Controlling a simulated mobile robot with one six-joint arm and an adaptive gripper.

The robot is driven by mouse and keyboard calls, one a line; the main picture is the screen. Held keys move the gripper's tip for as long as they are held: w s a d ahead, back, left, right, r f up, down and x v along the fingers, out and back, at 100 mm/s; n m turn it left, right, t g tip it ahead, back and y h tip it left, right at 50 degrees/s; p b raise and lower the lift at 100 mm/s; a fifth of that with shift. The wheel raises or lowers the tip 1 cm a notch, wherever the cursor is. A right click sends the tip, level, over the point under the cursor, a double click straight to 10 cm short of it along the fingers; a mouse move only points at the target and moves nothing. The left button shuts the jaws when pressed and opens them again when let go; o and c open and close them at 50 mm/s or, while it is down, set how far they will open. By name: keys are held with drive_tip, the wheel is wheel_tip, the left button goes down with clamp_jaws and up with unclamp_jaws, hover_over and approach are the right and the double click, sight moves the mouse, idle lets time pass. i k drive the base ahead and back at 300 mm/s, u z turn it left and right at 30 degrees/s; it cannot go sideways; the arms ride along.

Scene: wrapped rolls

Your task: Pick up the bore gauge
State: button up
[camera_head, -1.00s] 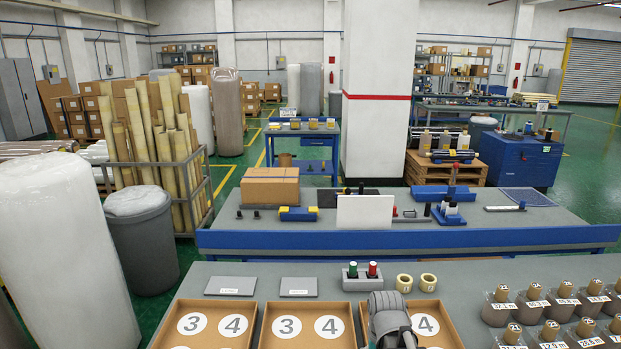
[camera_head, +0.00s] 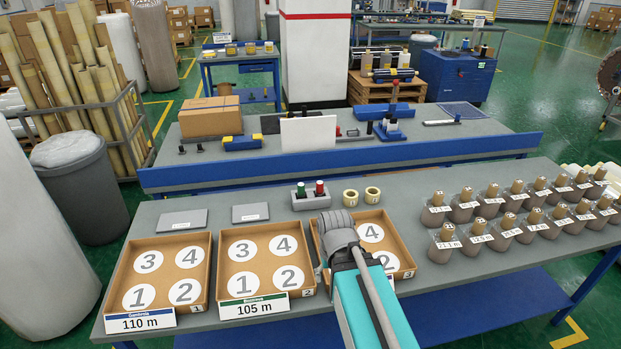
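I cannot single out the bore gauge for certain. On the far workbench (camera_head: 215,170), a slim pale tool with a dark end (camera_head: 440,122) lies flat near the right. A blue stand with a dark upright part (camera_head: 393,112) is left of it. Either may be a measuring tool; both are too small to tell. My arm comes up from the bottom edge, over the near table (camera_head: 425,218). Its grey end (camera_head: 338,232) is over the third tray, well short of the far bench.
Three cardboard trays with numbered circles (camera_head: 211,258) line the near table. A holder with green and red items (camera_head: 311,200) and two yellow rings stand behind the trays. A white panel (camera_head: 308,131) stands on the far bench.

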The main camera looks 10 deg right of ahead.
sight(320, 192)
drive_tip(key=k, duration=0.65)
drive_tip(key=z, duration=0.4)
drive_tip(key=i, duration=1.55)
drive_tip(key=u, duration=0.4)
